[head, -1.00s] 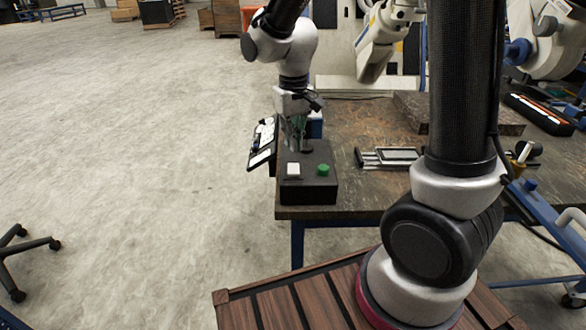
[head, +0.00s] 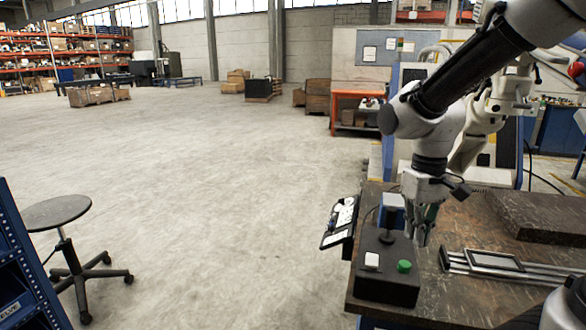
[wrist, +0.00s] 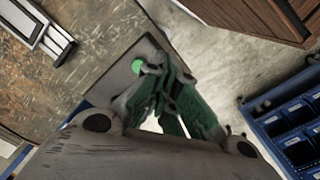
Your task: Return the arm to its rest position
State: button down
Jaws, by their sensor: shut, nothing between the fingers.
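My arm (head: 470,75) reaches in from the upper right of the head view, with its wrist bent downward. My gripper (head: 425,243) points down at the right side of a black control box. Its green-tinted fingers are together in the wrist view (wrist: 160,72), with nothing between them. The black control box (head: 388,285) sits at the table's near left corner, with a white switch (head: 372,260), a green button (head: 404,266) and an upright black stick (head: 389,222). In the wrist view the fingers overlap the box; whether they touch it I cannot tell.
The dark table (head: 450,290) carries a metal slide frame (head: 500,262) and a dark slab (head: 545,217) to the right. A tablet-like panel (head: 340,222) hangs at its left edge. A stool (head: 62,230) stands far left. The concrete floor between is clear.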

jog(key=s+d+r+m+t, duration=0.3)
jog(key=s+d+r+t, duration=0.1)
jog(key=s+d+r, duration=0.5)
jog(key=shift+s+d+r+t, duration=0.2)
jog(key=shift+s+t, duration=0.2)
jog(key=shift+s, duration=0.45)
jog(key=shift+a, duration=0.15)
